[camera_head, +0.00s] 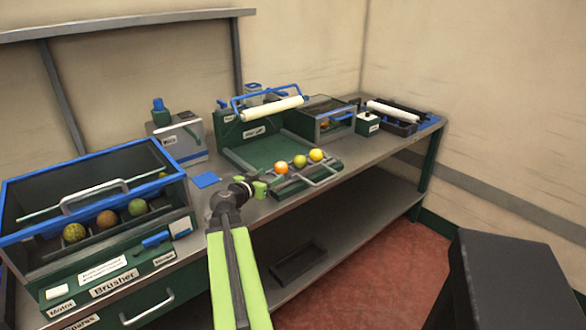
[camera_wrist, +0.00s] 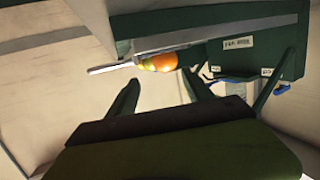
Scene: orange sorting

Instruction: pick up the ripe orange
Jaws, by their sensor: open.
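The ripe orange (camera_head: 281,168) is bright orange and lies at the left end of a row of three fruits. A greenish fruit (camera_head: 300,161) and a yellow fruit (camera_head: 316,155) sit to its right, at the front edge of a green tray (camera_head: 250,151). In the wrist view the orange (camera_wrist: 164,62) shows beyond the fingers, with a yellowish fruit (camera_wrist: 147,64) beside it. My gripper (camera_head: 252,186) is open and empty, just left of and in front of the orange, apart from it. The wrist view also shows my gripper (camera_wrist: 160,90), its dark fingers spread.
A blue-rimmed brusher box (camera_head: 88,156) with several fruits stands at the left. A white roller (camera_head: 272,109) spans above the tray. A metal handle bar (camera_head: 318,180) runs in front of the fruits. A blue pad (camera_head: 205,180) lies on the grey bench (camera_head: 375,150). A black block (camera_head: 515,280) stands at right.

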